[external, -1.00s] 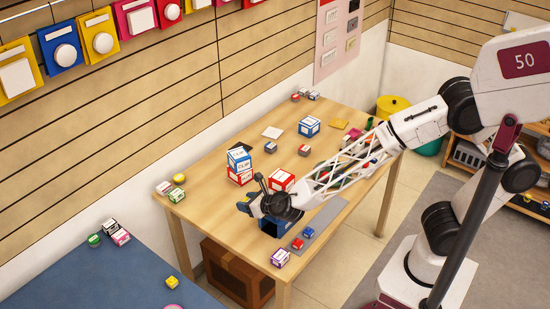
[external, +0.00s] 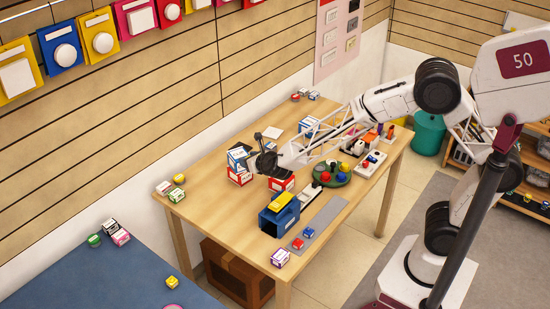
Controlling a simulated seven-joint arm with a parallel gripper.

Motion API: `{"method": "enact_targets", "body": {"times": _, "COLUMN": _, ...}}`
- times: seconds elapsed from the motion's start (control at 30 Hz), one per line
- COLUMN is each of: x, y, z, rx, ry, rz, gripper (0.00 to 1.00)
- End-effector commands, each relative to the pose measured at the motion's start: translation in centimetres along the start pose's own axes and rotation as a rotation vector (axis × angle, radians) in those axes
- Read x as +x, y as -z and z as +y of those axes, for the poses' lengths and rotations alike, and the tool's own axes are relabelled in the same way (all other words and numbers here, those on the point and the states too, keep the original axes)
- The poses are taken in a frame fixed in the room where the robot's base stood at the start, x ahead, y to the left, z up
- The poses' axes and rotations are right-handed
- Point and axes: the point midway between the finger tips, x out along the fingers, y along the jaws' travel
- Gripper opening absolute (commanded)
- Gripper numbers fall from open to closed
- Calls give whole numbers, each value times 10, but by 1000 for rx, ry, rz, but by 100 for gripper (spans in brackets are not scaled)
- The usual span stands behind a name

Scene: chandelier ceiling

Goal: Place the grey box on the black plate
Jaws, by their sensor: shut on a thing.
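My gripper (external: 258,154) is over the middle of the table, just right of a blue box stacked on a red box. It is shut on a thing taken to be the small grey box. The fingers and wrist hide most of what is held, so its outline and tilt cannot be told. I cannot make out the black plate for certain on the table; my arm covers part of the tabletop behind it.
The blue box (external: 238,158) on the red box (external: 240,178) stands close to my gripper. A blue block with a yellow top (external: 280,213), a grey strip (external: 322,222) and a green round board (external: 331,174) are nearer the front. The table's left part (external: 205,210) is mostly clear.

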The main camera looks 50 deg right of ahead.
Motion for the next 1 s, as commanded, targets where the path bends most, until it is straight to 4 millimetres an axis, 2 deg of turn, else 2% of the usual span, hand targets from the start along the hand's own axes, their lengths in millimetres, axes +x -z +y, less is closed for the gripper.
{"method": "enact_targets", "body": {"times": 0.2, "x": 35, "y": -12, "z": -46, "rx": 21, "ry": 55, "rz": 1, "gripper": 24}}
{"method": "enact_targets", "body": {"times": 0.6, "x": 88, "y": -30, "z": -133, "rx": 58, "ry": 144, "rz": 3, "gripper": 24}}
{"method": "enact_targets", "body": {"times": 1.0, "x": 114, "y": -36, "z": -184, "rx": 79, "ry": 191, "rz": 5, "gripper": 24}}
